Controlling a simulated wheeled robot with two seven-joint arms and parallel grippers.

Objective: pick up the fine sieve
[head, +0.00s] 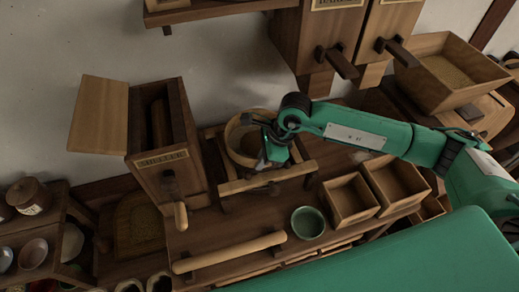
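A round wooden-rimmed sieve (233,128), which I take to be the fine sieve, sits in a wooden frame at the middle of the bench. My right gripper (262,157) reaches in from the right and is over the sieve's right side. It covers part of the rim and the inside. Its fingertips are small and dark here, so I cannot tell whether they are open or touching the rim. My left gripper is not in view.
A tall wooden box (165,165) with an open lid and handle stands left of the sieve. A green bowl (308,223), a wooden roller (228,251) and square wooden boxes (349,200) are in front. Hoppers (333,40) hang behind. A large tray of grain (450,73) is at right.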

